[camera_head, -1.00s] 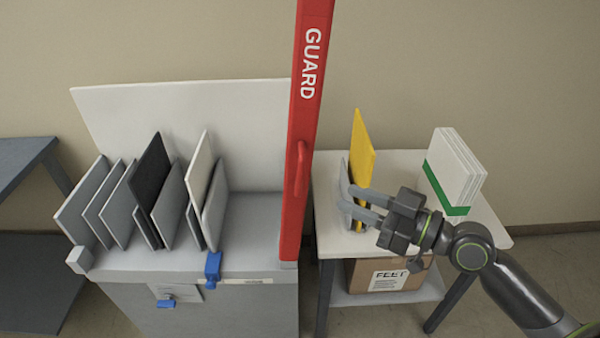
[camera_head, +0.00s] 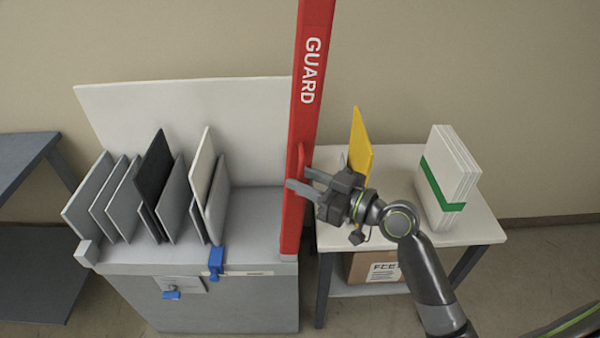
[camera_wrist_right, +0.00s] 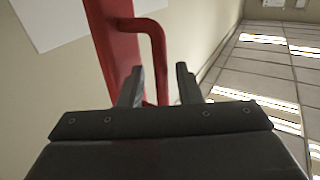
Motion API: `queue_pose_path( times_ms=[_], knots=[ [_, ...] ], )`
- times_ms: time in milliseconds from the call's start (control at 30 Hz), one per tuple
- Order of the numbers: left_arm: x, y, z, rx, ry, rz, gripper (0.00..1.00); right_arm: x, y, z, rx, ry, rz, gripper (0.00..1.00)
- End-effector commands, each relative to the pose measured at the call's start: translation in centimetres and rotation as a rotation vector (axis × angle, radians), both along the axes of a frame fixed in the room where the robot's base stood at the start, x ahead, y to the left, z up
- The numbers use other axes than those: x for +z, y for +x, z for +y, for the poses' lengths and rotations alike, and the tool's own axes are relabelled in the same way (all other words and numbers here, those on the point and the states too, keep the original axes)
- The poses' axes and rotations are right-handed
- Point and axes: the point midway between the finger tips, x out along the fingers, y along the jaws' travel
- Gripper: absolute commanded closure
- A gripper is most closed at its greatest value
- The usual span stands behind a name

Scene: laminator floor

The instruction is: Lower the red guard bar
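The red guard bar (camera_head: 308,110) stands upright at the right end of the grey cabinet, with "GUARD" in white letters. Its red handle (camera_head: 300,163) sticks out on the bar's right side, partly hidden by my right gripper in the head view. My right gripper (camera_head: 298,180) is open, its fingertips at the lower part of the handle. In the right wrist view the handle (camera_wrist_right: 159,60) rises ahead of the open fingers (camera_wrist_right: 158,85), its lower end between them or just beyond; I cannot tell contact. My left gripper is not in view.
The grey cabinet (camera_head: 225,300) holds several upright grey, black and white panels, with blue clips in front. Right of the bar, a small table (camera_head: 410,160) carries a yellow panel (camera_head: 360,143) and a white stack (camera_head: 450,165) with a green band. A dark shelf (camera_head: 25,155) stands left.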

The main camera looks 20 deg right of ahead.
Motion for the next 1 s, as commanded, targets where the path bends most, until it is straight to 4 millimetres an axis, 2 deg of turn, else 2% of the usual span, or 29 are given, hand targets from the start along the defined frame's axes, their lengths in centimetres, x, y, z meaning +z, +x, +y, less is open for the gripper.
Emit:
queue_pose_path(
  times_ms=[200, 467, 500, 733, 1000],
  knots=[
    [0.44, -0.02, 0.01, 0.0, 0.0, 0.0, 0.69, 0.03, 0.88, 0.85, 0.002, 0.0, 0.001, 0.69],
    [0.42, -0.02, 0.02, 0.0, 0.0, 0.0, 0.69, -0.05, 0.94, 0.9, 0.002, -0.001, 0.001, 0.69],
    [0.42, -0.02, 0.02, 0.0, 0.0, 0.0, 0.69, -0.05, 0.94, 0.9, 0.002, -0.001, 0.001, 0.7],
    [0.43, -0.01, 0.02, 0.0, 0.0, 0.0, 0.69, -0.04, 0.93, 0.89, 0.002, -0.001, 0.001, 1.0],
    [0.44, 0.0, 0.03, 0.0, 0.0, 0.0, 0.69, -0.03, 0.93, 0.88, 0.001, -0.001, 0.001, 1.0]
  ],
)
